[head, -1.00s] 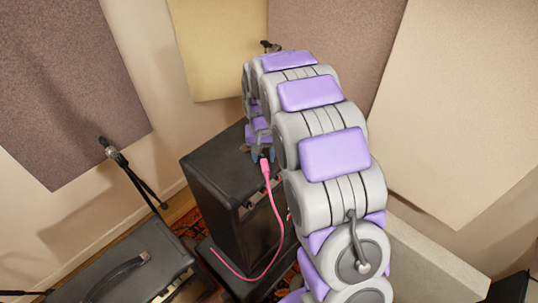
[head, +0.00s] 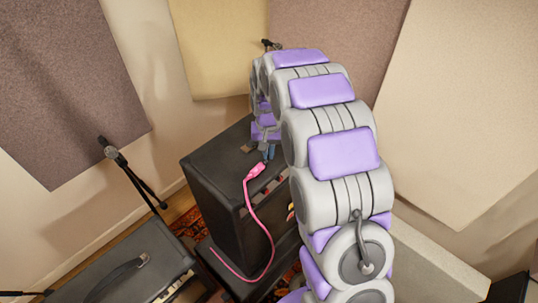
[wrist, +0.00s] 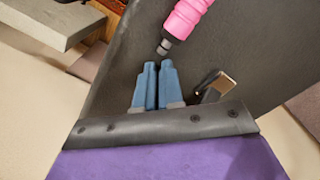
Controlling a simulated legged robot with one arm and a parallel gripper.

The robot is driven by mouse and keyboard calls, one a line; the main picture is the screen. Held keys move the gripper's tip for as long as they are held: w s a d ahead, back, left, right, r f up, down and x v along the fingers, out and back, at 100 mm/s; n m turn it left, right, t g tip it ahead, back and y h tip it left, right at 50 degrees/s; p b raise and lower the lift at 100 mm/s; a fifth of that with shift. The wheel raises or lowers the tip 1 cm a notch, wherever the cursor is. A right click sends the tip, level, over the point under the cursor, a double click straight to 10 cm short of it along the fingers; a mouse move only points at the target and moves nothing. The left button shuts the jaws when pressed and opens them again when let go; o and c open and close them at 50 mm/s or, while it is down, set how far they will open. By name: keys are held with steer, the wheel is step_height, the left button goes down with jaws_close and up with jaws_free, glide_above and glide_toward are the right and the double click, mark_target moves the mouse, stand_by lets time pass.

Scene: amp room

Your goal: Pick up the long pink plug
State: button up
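The long pink plug (head: 256,171) lies on the top of the black amplifier cabinet near its front edge, and its pink cable hangs down the cabinet's front. In the wrist view the plug (wrist: 186,17) shows at the top, its grey metal tip pointing down toward my fingers. My gripper (head: 268,152) is beside the plug over the cabinet top. In the wrist view my gripper (wrist: 158,67) has its blue fingers drawn together with only a thin gap and nothing between them. The plug's tip is just beyond the fingertips, apart from them.
The black cabinet (head: 215,193) stands on another black box, on a patterned rug. A metal bracket-like piece (wrist: 216,84) shows right of my fingers. A second black amplifier (head: 130,268) and a microphone stand (head: 135,178) are at the left. Acoustic panels line the walls.

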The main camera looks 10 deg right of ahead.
steer(key=o, duration=0.8)
steer(key=shift+d, duration=0.65)
steer(key=shift+o, duration=0.2)
steer(key=shift+a+r, duration=0.4)
step_height(320, 180, up, 17)
steer(key=b, duration=0.2)
steer(key=shift+s+a+b, duration=0.25)
steer(key=shift+s+b, duration=0.1)
